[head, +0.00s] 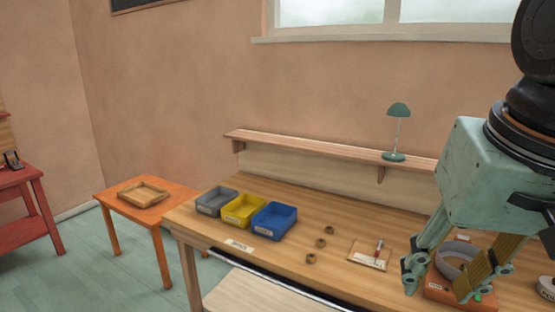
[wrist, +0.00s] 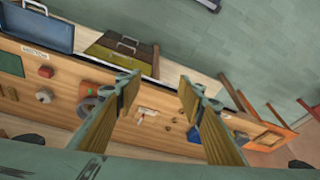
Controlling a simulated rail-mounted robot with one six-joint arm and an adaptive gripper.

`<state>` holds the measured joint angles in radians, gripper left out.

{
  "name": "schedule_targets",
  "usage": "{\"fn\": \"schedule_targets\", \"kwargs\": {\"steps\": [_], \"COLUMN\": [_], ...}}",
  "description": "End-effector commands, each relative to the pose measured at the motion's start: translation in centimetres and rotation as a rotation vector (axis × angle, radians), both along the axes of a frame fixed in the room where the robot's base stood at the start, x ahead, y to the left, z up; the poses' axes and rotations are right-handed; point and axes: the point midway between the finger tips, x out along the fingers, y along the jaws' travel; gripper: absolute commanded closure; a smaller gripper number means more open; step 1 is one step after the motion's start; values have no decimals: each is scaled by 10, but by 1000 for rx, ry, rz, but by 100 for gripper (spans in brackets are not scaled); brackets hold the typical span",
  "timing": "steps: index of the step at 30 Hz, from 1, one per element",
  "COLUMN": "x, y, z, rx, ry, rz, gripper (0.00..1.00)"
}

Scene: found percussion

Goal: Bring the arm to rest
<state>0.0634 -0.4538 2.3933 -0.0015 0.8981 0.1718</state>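My gripper (head: 437,286) hangs over the right part of the wooden workbench (head: 320,205) in the head view, pale green with ribbed tan finger pads. Its two fingers are spread apart. In the wrist view my gripper (wrist: 158,92) shows the same wide gap, with only the bench far below between the fingertips. It holds nothing. An orange block with a grey ring (head: 456,262) is partly hidden behind the fingers in the head view; I cannot tell the exact height above it.
Grey (head: 215,203), yellow (head: 239,212) and blue (head: 272,222) bins stand at the bench's left. Small brown rings (head: 320,243) and a pale board (head: 366,258) lie mid-bench. A lamp (head: 396,137) stands on the back shelf. An orange table (head: 112,196) holds a wooden tray (head: 144,200).

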Motion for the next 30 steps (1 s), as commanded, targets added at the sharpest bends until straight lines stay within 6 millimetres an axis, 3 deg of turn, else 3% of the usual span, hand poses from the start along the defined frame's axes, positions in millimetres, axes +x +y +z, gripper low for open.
{"fn": "schedule_targets", "kwargs": {"steps": [6, 12, 18, 30], "x": [-35, -58, -67, -68], "y": [11, 18, 20, 20], "z": [-17, -29, -34, -34], "rx": [-26, -46, -55, -55], "ry": [-20, -32, -36, -37], "rz": [112, 191, 223, 227], "gripper": [64, 64, 64, 64]}}
